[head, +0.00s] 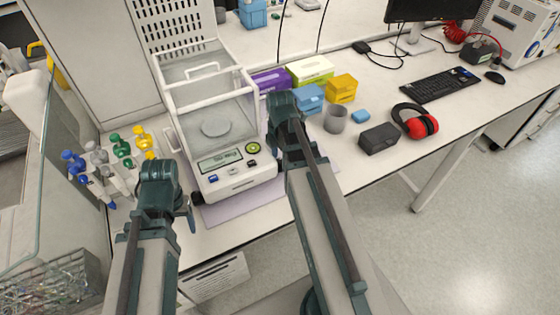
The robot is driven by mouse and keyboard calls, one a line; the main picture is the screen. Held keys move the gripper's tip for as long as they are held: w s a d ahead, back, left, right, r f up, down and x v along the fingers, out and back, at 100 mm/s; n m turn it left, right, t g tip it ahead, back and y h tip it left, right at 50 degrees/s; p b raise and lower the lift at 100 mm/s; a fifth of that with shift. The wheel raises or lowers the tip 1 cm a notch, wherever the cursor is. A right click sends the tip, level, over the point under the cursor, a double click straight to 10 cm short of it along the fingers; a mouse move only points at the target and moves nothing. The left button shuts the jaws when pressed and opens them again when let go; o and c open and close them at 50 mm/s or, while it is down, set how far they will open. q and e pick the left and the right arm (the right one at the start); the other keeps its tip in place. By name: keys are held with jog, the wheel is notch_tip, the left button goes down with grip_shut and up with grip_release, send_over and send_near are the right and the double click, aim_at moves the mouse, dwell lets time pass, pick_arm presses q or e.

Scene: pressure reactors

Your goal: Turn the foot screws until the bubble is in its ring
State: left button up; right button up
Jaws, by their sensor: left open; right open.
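A white analytical balance (241,180) with a clear glass draft shield (215,112) and a round pan (216,128) stands on the bench. A small round green spot (253,148), possibly the bubble level, sits at the right of its front panel; the bubble and ring are too small to read. A dark knob (196,198), perhaps a foot screw, shows at the front left corner; any other foot screws are hidden. My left gripper (186,212) is left of that corner, open. My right gripper (274,128) is beside the balance's right side, open. Neither visibly holds anything.
Pipettes on a stand (108,165) are at left. Purple (270,82), blue (308,97) and yellow (341,88) boxes, a grey cup (335,120), a dark case (379,138) and red ear defenders (415,122) are at right.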

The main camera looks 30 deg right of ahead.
aim_at(280, 161)
jog(key=shift+c, duration=0.3)
grip_shut()
jog(key=shift+m, duration=0.8)
jog(key=shift+o, duration=0.3)
grip_release()
pick_arm(q)
jog(key=shift+r, duration=0.15)
pick_arm(e)
jog(key=shift+r, duration=0.15)
pick_arm(q)
notch_tip(280, 161, up, 14)
jog(key=p, duration=1.3)
jog(key=shift+f+p, duration=0.25)
jog(key=shift+p, duration=0.15)
pick_arm(e)
notch_tip(280, 161, up, 14)
jog(key=shift+f, duration=0.2)
